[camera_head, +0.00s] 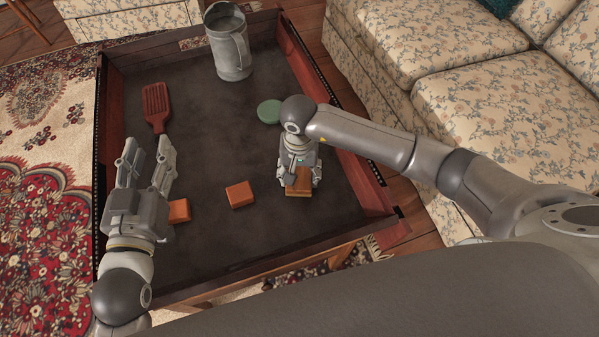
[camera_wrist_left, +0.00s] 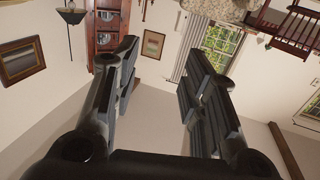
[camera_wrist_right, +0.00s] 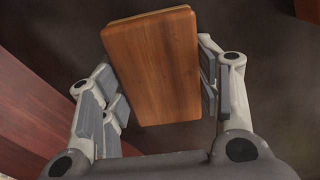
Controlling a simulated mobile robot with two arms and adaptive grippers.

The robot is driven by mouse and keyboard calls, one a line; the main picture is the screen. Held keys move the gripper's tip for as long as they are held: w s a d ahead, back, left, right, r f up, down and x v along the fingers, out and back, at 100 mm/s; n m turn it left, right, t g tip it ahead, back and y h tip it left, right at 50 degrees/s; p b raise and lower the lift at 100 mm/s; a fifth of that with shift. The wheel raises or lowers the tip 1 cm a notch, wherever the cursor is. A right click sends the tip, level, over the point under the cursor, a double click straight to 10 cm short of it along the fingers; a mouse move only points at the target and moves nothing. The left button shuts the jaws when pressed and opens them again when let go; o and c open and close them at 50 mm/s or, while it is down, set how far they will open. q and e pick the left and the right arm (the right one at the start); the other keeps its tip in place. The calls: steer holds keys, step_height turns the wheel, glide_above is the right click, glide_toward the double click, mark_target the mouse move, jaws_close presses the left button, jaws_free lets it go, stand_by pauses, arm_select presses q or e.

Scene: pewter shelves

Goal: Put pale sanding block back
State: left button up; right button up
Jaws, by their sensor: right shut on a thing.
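My right gripper (camera_head: 299,180) points down into the dark tray at its right side and is shut on a wooden block (camera_head: 303,180). The block shows brown and flat-faced between the fingers in the right wrist view (camera_wrist_right: 155,65). Two orange blocks lie on the tray floor: one in the middle (camera_head: 240,194), one (camera_head: 179,211) partly hidden by my left gripper (camera_head: 148,163). No block looks clearly pale, so I cannot tell by colour which is the sanding block. My left gripper is open and empty, over the tray's left side; its view (camera_wrist_left: 160,85) shows only the room.
The tray (camera_head: 215,115) has raised reddish wood walls. A grey metal jug (camera_head: 231,55) stands at the back, a red slotted paddle (camera_head: 156,105) lies at the left, and a green round thing (camera_head: 269,111) lies beside my right arm. A floral sofa (camera_head: 470,90) stands to the right.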

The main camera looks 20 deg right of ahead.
arm_select(q)
steer(key=shift+r, duration=0.1)
steer(key=shift+r+t, duration=0.3)
steer(key=shift+r, duration=0.1)
arm_select(e)
steer(key=shift+f, duration=0.1)
steer(key=o, duration=1)
arm_select(q)
steer(key=shift+d+r, duration=0.1)
